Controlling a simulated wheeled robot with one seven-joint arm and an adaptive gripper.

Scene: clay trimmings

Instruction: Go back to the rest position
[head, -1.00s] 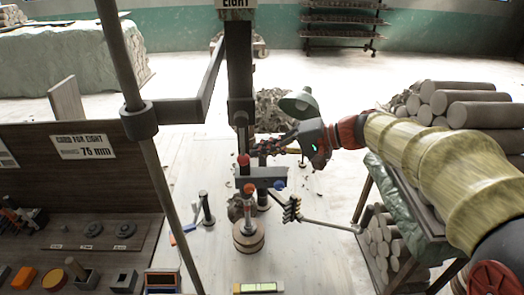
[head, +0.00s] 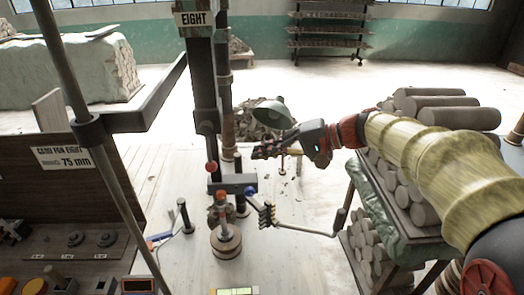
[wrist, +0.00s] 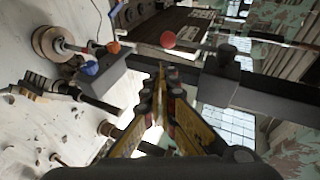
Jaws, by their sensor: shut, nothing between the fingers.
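My gripper (head: 258,153) is shut and empty in the head view. It is held out to the left at the end of my arm, above the pale work table and near the dark upright post marked EIGHT (head: 203,80). In the wrist view, its two fingers (wrist: 160,75) meet at the tips, with nothing visible between them. A red ball knob (wrist: 168,40) shows just beyond the fingertips there. It also shows in the head view (head: 211,167), left of and a little below the gripper.
A device with a round wooden base (head: 225,243) stands on the table below the gripper. A green lamp shade (head: 273,114) is close behind it. Clay logs (head: 447,117) are stacked on a covered stand at the right. A thin pole (head: 88,130) and a dark board stand at the left.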

